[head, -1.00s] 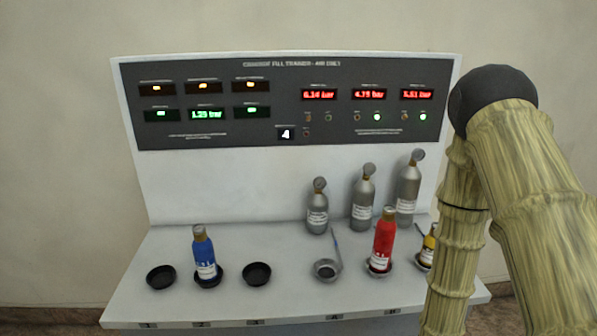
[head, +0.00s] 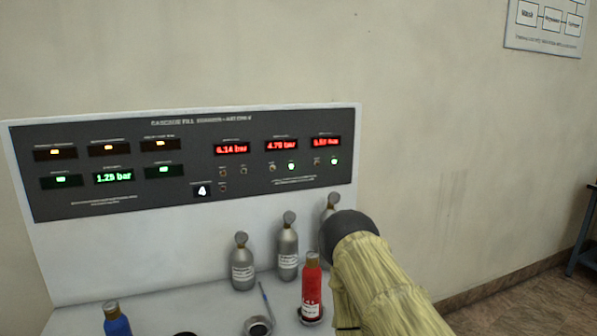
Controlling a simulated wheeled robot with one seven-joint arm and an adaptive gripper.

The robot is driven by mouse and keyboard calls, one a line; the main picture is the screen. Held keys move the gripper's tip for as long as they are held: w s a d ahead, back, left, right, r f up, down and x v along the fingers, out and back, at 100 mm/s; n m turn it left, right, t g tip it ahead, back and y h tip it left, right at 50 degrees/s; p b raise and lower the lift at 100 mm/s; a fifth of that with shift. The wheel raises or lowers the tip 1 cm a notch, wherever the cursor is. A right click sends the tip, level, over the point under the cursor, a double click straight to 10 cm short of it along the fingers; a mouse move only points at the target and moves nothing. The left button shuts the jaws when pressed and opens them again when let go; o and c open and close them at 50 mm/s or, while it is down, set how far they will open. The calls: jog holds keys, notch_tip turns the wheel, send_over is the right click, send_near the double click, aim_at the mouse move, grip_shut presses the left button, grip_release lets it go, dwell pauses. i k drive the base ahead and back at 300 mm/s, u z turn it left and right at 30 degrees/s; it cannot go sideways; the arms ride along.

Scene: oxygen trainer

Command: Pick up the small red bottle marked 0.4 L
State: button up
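The red bottle (head: 312,284) stands upright in a dark round holder on the right part of the white bench, with a brown cap and a white label. The marking on its label is too small to read. My arm, with a dark rounded joint, reaches in from the lower right and comes close to the bottle's right side in the picture. My gripper is not in view, so I cannot see whether it holds anything.
A blue bottle (head: 117,322) is partly cut off at the lower left. An empty holder (head: 258,327) with a thin blue stick beside it is left of the red bottle. Grey cylinders (head: 288,247) stand behind. The display panel (head: 190,165) rises at the back.

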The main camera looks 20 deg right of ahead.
aim_at(312, 272)
jog(key=z, duration=0.05)
jog(key=i, duration=0.8)
jog(key=z, duration=0.8)
